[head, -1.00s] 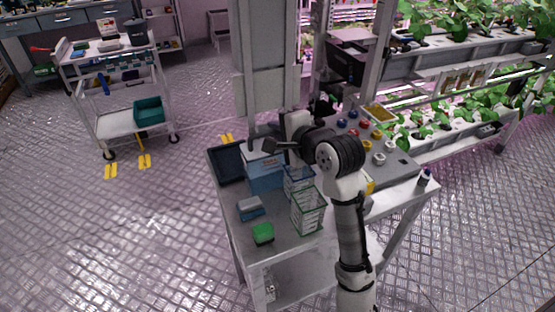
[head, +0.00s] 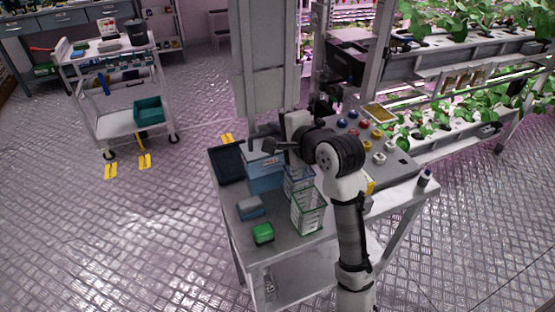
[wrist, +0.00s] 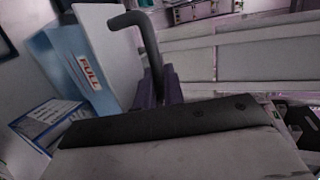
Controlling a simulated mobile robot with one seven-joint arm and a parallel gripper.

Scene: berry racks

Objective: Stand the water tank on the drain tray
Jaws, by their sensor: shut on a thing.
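The water tank (head: 265,178) is a blue box with a pale top, at the back left of the bench. In the wrist view the tank (wrist: 85,65) carries a "FULL" label, and a dark bent handle (wrist: 143,35) rises beside it. My gripper (head: 277,146) is at the tank's top. In the wrist view my gripper (wrist: 163,86) is shut on the handle. The drain tray (head: 226,164) is dark and shallow, just left of the tank, and looks empty. I cannot tell whether the tank's base touches the bench.
Clear baskets (head: 308,212) stand right in front of the tank. A blue-grey box (head: 250,208) and a green box (head: 263,233) sit near the bench's left edge. A panel with several coloured knobs (head: 365,135) is at the right. A grey column (head: 264,65) stands behind.

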